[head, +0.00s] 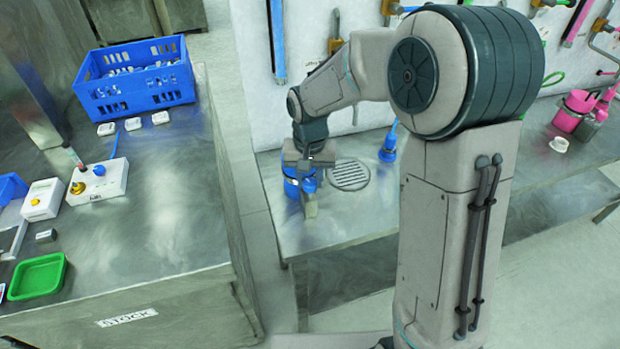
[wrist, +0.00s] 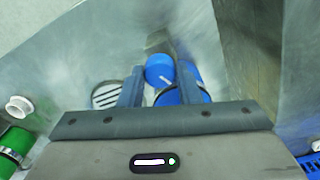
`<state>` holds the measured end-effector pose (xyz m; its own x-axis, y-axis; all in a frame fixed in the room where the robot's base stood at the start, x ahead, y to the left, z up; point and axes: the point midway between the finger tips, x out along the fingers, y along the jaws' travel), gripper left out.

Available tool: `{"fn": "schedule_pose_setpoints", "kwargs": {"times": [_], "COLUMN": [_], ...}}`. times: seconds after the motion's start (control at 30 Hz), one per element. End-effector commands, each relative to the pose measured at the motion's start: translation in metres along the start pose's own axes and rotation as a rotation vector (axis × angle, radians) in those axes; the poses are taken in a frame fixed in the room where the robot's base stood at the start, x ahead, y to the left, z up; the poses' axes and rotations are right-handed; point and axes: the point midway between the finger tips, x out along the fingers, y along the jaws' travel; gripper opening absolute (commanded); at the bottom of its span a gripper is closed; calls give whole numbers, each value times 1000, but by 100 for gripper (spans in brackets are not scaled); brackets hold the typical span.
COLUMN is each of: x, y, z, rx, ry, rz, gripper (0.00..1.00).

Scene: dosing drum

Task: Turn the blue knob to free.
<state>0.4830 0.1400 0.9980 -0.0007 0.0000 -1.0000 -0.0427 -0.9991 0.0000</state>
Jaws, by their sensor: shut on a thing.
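A blue drum (head: 291,187) stands on the middle steel bench, left of a round drain grate. In the head view my gripper (head: 308,190) reaches down onto it and hides much of it. In the wrist view the drum (wrist: 202,88) shows partly behind the right finger. A round blue knob (wrist: 160,70) sits between the fingertips of my gripper (wrist: 159,76), which is shut on it. A white line shows on blue just below the knob. I cannot read any marking for its position.
The drain grate (head: 350,175) lies flat beside the drum. Another blue container (head: 388,147) stands farther back, and a pink container (head: 575,108) at right. The stock bench at left holds a blue crate (head: 135,105), a white control box (head: 112,183) and a green tray (head: 38,276).

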Motion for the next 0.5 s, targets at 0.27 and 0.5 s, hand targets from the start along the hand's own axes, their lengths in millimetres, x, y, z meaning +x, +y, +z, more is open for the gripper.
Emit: {"fn": "schedule_pose_setpoints", "kwargs": {"times": [0.27, 0.5], "x": [0, -1], "y": [0, 0], "z": [0, 0], "rx": [-263, -491], "ry": [2, 2], "rz": [0, 0], "gripper": [8, 8]}}
